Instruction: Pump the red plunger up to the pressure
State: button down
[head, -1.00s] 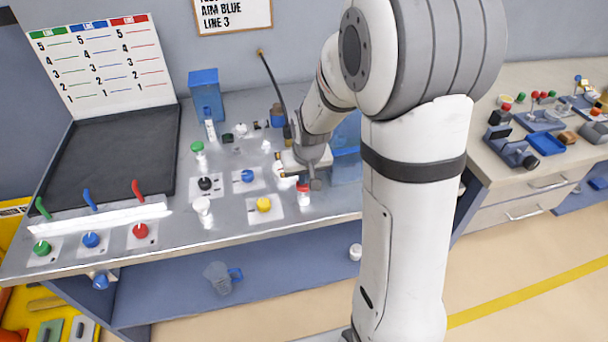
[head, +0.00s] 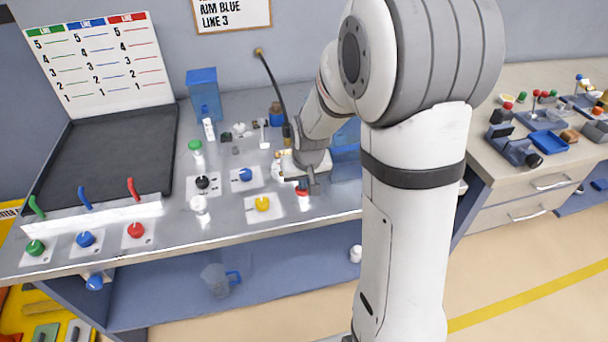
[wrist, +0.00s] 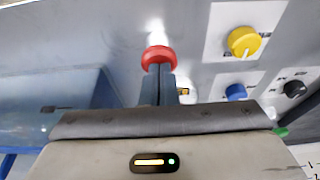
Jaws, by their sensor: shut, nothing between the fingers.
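The red plunger (head: 302,192) is a red cap on a white body at the front edge of the bench, just right of the yellow knob. In the wrist view the round red cap (wrist: 158,56) shows directly beyond my fingertips. My gripper (wrist: 158,80) is shut and empty, its dark fingers close together and overlapping the near side of the cap in the picture. In the head view my gripper (head: 303,183) is right above the cap. It looks in contact with the cap or very close to it. No pressure reading is legible.
A yellow knob (head: 262,204), a blue knob (head: 246,175) and a black knob (head: 203,182) sit on plates to the left. A green-capped plunger (head: 195,146) stands farther left. A blue bin (head: 345,165) is close behind my wrist. A dark hose (head: 270,85) hangs behind.

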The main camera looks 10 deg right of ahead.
jog(key=shift+s, duration=0.15)
jog(key=shift+r+p, duration=0.3)
jog(key=shift+p, duration=0.05)
jog(key=w+v, duration=0.1)
jog(key=v, duration=1.2)
jog(key=shift+w+r+p, duration=0.15)
jog(key=shift+r+p, duration=0.15)
jog(key=shift+p, duration=0.15)
notch_tip(320, 180, up, 3)
jog(key=shift+f+b, duration=0.2)
jog(key=shift+b, duration=0.2)
jog(key=shift+f, duration=0.1)
